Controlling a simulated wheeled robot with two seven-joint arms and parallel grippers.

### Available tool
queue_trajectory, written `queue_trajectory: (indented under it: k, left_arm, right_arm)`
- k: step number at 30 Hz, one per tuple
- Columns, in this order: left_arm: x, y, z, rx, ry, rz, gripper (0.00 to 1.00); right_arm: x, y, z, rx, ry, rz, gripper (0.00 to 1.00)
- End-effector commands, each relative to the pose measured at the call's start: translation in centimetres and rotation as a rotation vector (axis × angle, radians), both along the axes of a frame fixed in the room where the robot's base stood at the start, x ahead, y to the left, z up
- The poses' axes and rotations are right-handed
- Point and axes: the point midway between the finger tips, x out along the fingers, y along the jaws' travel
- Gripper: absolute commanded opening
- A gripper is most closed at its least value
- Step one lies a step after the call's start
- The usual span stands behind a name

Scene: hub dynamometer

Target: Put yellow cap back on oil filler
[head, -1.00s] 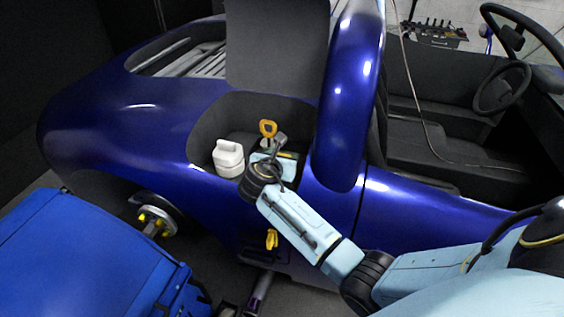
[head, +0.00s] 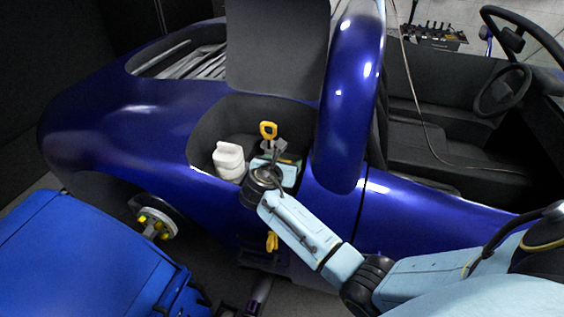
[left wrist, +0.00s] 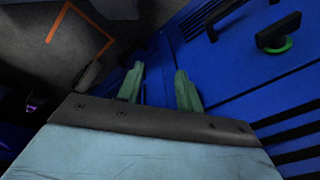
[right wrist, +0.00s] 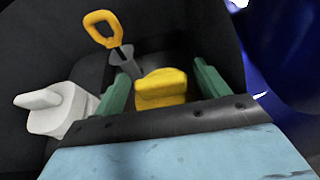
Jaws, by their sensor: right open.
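The yellow cap (right wrist: 163,90) shows in the right wrist view as a rounded yellow block between and just beyond the green fingers of my right gripper (right wrist: 160,74). The fingers are apart, with gaps on both sides of the cap. In the head view my right gripper (head: 279,160) reaches down into the open compartment of the blue car and hides the cap there. I cannot tell whether the cap sits on the oil filler, and no bare filler opening is visible. My left gripper (left wrist: 159,82) is open and empty above blue surfaces.
A yellow loop handle on a grey part (right wrist: 103,29) stands behind the cap. A white jug (head: 229,160) stands left of my right gripper. The raised lid (head: 277,45) is behind the compartment. A blue cabinet (head: 80,255) stands at the lower left.

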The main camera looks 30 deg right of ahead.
Motion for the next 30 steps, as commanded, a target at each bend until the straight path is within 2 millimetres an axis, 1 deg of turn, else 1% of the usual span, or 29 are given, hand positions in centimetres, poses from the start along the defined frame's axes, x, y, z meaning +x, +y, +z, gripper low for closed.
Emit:
queue_trajectory:
  k: [3,5,7,11,18,24,30]
  left_arm:
    - [0.0,0.0,-0.1,0.0,0.001,0.0,0.36]
    - [0.1,-0.1,0.3,-0.001,-0.003,0.0,0.36]
    - [-0.2,-0.1,-0.3,-0.003,-0.001,-0.005,0.36]
    - [-1.7,0.2,-1.5,-0.001,0.016,-0.009,0.36]
    - [-5.0,0.7,-3.4,0.0,0.042,-0.021,0.36]
    - [-7.5,1.1,-4.5,0.0,0.057,-0.03,0.36]
    - [-9.1,1.4,-5.0,0.0,0.066,-0.037,0.36]
  right_arm:
    - [0.0,0.0,0.3,0.001,-0.001,0.001,0.74]
    - [-0.2,0.2,0.5,0.0,0.001,0.001,0.74]
    - [-0.5,0.7,0.9,0.0,0.0,0.001,0.74]
    - [-1.6,1.9,1.6,0.001,0.001,0.002,0.74]
    - [-4.0,4.7,3.1,0.002,0.001,0.002,0.74]
    - [-5.8,6.8,4.2,0.001,0.0,0.001,0.74]
    - [-6.9,8.1,4.9,0.001,0.001,0.0,0.74]
